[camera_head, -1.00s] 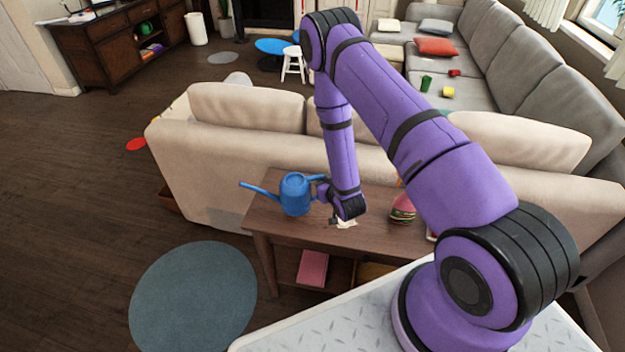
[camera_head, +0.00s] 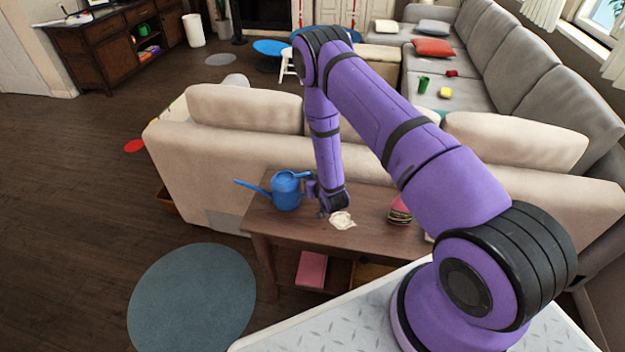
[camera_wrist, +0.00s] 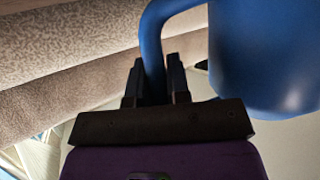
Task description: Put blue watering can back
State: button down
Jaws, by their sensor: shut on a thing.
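The blue watering can (camera_head: 286,192) is at the left end of the wooden console table (camera_head: 362,236), its spout pointing left. Whether its base touches the tabletop is hard to tell. My gripper (camera_head: 312,187) is at its right side, on the handle. In the wrist view my gripper (camera_wrist: 158,82) has its two dark fingers on either side of the blue handle (camera_wrist: 153,45), shut on it. The can's body (camera_wrist: 265,55) fills the upper right there.
A beige sofa (camera_head: 225,160) stands close behind the table. A cream crumpled item (camera_head: 342,220) and a red-and-green stack (camera_head: 400,210) are on the tabletop, right of the can. A pink item (camera_head: 312,269) is on the lower shelf. Open floor lies left, with a round grey-blue rug (camera_head: 190,300).

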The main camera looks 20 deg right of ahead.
jog(key=shift+f, duration=0.1)
jog(key=c, duration=1.1)
grip_release()
